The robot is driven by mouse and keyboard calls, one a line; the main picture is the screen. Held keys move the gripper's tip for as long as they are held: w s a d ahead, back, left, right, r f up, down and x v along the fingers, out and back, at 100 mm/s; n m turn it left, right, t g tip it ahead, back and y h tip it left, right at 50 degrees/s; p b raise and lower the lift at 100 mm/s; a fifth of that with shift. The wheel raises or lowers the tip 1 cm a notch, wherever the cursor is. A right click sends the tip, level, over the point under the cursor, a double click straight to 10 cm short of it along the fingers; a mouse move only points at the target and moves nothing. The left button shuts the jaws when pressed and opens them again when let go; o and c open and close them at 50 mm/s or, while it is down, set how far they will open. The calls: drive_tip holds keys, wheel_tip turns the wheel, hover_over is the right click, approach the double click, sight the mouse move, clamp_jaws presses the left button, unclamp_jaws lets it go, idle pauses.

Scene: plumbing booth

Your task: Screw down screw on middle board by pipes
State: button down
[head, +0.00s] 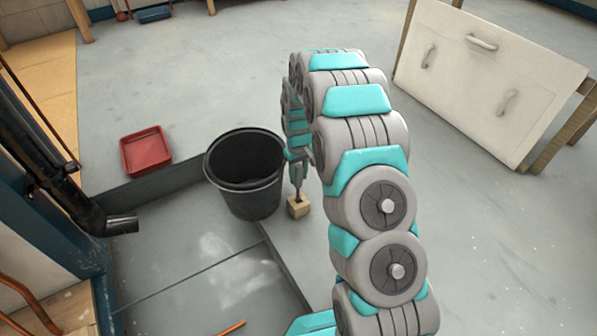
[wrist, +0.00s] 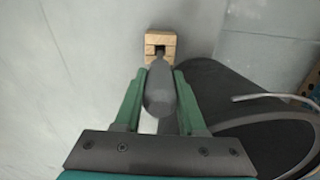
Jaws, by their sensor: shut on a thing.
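My gripper (head: 297,158) reaches down near the floor beside the black bucket. Its green fingers (wrist: 158,92) are shut on a grey, tapered handle (wrist: 160,92), which looks like a screwdriver's. The tool (head: 297,184) points down at a small wooden block (head: 298,207) on the floor. In the wrist view the block (wrist: 152,41) has a dark opening, and the tool's far end lies over or in it; I cannot tell which. Black pipes (head: 55,185) run along the left wall. I can make out no screw or middle board beside them.
The black bucket (head: 243,160) stands just left of my gripper and also shows in the wrist view (wrist: 270,130). A red tray (head: 146,150) lies farther left. A white cabinet (head: 480,75) is at right. Orange pipes (head: 30,300) are at lower left.

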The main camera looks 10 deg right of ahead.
sight(298, 185)
drive_tip(key=shift+f, duration=2.65)
drive_tip(key=shift+c, duration=2.1)
unclamp_jaws()
drive_tip(key=shift+r+p, duration=0.35)
drive_tip(key=shift+r, duration=3.65)
drive_tip(key=s+r+m+p, duration=0.1)
drive_tip(key=s+r+p, duration=0.2)
drive_tip(key=s+r, duration=0.65)
drive_tip(key=s+r+p, duration=0.2)
drive_tip(key=s+r, duration=0.5)
drive_tip(key=r, duration=0.6)
drive_tip(key=s+r+p, duration=0.2)
drive_tip(key=s+r, duration=0.2)
drive_tip(key=s, duration=0.5)
drive_tip(key=s+r+m+g+p, duration=0.1)
drive_tip(key=s+r, duration=0.3)
drive_tip(key=s, duration=0.5)
drive_tip(key=s+r+m+p, duration=0.1)
drive_tip(key=s+r+p, duration=0.2)
drive_tip(key=s, duration=0.6)
wheel_tip(298, 185, up, 2)
drive_tip(key=shift+r+g, duration=0.1)
drive_tip(key=shift+g, duration=0.3)
